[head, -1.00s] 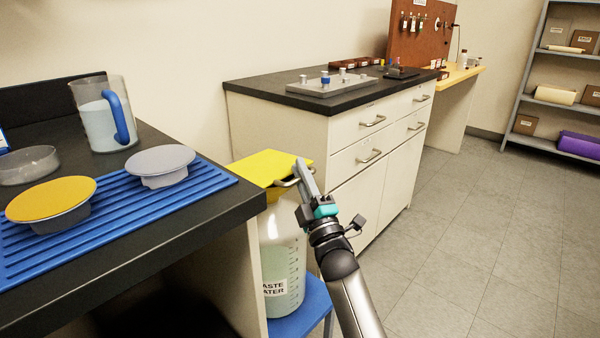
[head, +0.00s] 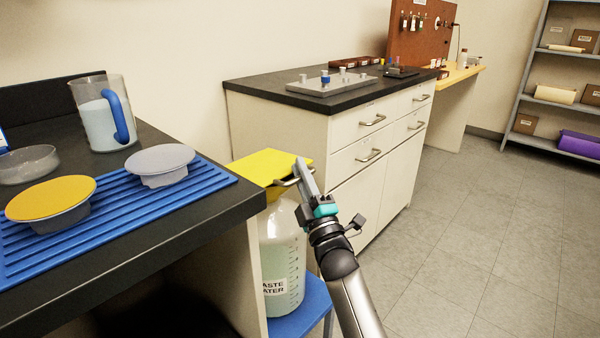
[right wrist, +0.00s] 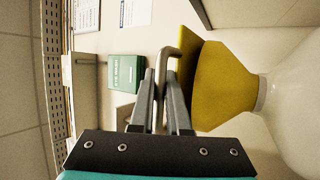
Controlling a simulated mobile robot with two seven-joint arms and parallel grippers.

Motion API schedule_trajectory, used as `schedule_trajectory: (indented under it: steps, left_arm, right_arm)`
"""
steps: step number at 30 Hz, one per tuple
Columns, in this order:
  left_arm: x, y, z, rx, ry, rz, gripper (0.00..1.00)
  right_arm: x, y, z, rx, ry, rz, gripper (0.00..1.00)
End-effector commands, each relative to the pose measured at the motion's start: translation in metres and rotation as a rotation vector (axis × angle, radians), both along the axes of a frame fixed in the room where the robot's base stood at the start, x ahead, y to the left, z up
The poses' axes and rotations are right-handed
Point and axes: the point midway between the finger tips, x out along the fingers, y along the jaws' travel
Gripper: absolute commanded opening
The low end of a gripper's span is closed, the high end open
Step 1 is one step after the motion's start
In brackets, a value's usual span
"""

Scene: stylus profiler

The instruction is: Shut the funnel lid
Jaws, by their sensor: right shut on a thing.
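The yellow funnel lid (head: 268,166) lies about level across the top of the funnel, above a carboy labelled waste water (head: 283,262). In the right wrist view the lid (right wrist: 189,62) shows edge-on against the wide end of the yellow funnel (right wrist: 228,88); I cannot tell whether any gap is left between them. A bent metal handle (right wrist: 174,53) sticks out from the lid. My right gripper (head: 299,178) is at the lid's right edge, its fingers (right wrist: 161,88) shut on this handle. My left gripper is not in view.
The carboy stands on a blue stool (head: 312,300) between a dark bench (head: 150,245) and a drawer cabinet (head: 300,145). The floor at right is clear.

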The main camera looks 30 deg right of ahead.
Motion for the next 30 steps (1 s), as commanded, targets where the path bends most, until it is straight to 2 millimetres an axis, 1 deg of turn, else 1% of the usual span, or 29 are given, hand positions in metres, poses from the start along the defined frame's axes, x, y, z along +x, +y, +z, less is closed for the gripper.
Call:
schedule_trajectory:
  steps: [1,2,3,6,23,26,30]
  left_arm:
    - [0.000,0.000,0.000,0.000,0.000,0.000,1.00]
    - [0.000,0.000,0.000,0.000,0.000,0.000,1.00]
    - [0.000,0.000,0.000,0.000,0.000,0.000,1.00]
    - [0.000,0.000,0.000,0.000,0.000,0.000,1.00]
    - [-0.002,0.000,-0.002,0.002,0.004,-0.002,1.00]
    - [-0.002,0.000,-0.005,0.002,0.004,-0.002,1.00]
    - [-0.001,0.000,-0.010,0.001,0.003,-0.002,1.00]
  right_arm:
    - [-0.003,-0.005,0.000,0.003,-0.004,-0.006,0.00]
    - [-0.003,-0.005,0.000,0.003,-0.004,-0.006,0.00]
    - [-0.003,-0.005,0.000,0.003,-0.004,-0.006,0.17]
    - [-0.003,-0.005,0.000,0.003,-0.003,-0.007,0.27]
    - [-0.002,-0.005,-0.003,0.004,0.004,-0.009,0.27]
    - [-0.003,-0.004,-0.007,0.004,0.005,-0.008,0.27]
    - [-0.007,0.000,-0.018,0.005,0.008,-0.007,0.27]
